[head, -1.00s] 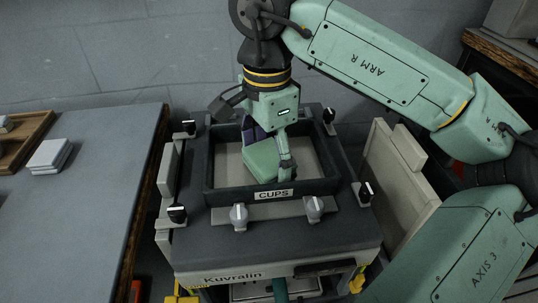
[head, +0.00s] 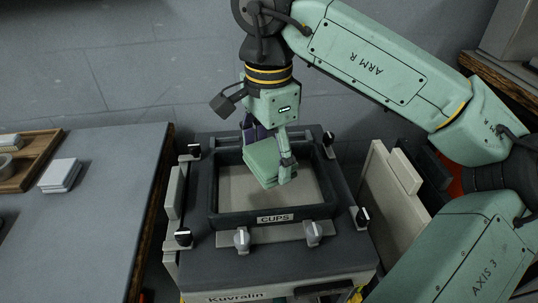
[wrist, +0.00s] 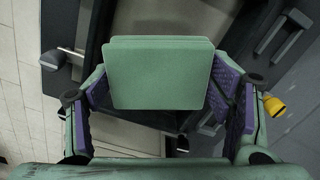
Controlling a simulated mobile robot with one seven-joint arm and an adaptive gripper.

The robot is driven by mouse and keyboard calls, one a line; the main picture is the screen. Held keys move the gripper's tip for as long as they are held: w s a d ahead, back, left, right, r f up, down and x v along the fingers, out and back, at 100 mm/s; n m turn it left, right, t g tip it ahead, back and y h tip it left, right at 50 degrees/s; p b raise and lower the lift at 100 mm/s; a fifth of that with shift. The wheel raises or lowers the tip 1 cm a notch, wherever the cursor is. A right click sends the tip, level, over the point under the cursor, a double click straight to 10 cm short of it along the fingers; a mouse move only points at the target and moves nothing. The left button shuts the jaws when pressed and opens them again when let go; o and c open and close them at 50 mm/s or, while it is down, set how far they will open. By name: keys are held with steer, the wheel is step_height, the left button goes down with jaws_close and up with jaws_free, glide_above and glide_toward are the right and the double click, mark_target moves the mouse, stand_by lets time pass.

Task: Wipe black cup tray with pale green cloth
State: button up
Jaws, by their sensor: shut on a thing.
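The black cup tray (head: 326,200) has a dark raised rim, a pale grey floor and a front label reading CUPS. It sits on top of a dark machine. My gripper (head: 268,156) is shut on the pale green cloth (head: 263,165), a thick folded pad, over the back middle of the tray. In the wrist view the cloth (wrist: 160,75) sits between my purple finger pads and hides part of the tray. I cannot tell whether the cloth touches the tray floor.
The machine (head: 270,262) has several knobs around the tray. A grey table (head: 95,225) at left holds stacked white squares (head: 60,174) and a wooden tray (head: 38,170). Pale panels (head: 388,195) stand close at the machine's right.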

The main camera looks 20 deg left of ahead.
mark_target(269, 154)
steer(key=shift+r, duration=0.65)
steer(key=shift+r+p, duration=1.35)
steer(key=shift+r, duration=0.15)
